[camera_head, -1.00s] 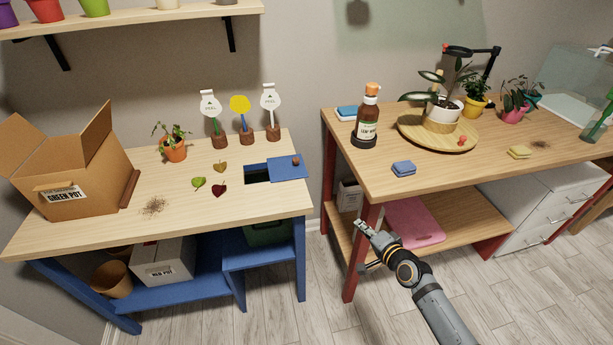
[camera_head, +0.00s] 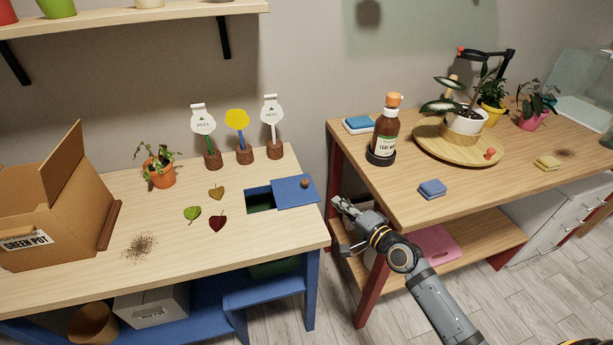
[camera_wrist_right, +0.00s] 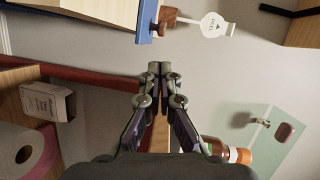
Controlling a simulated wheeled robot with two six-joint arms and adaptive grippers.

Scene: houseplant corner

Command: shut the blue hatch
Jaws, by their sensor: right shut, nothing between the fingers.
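The blue hatch (camera_head: 295,192) is a flat sliding panel with a small brown knob (camera_head: 304,183) at the right end of the left table. To its left a dark rectangular opening (camera_head: 259,201) in the tabletop is uncovered. My right gripper (camera_head: 341,207) is shut and empty, right of the table's right edge and apart from the hatch. In the right wrist view my right gripper (camera_wrist_right: 154,68) has its fingertips together, and a blue edge with a brown knob (camera_wrist_right: 167,20) shows at the top. My left gripper is not in view.
The left table (camera_head: 190,240) also holds a cardboard box (camera_head: 50,205), a potted plant (camera_head: 160,172), leaves, spilled soil and three label stakes. A gap separates the tables.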

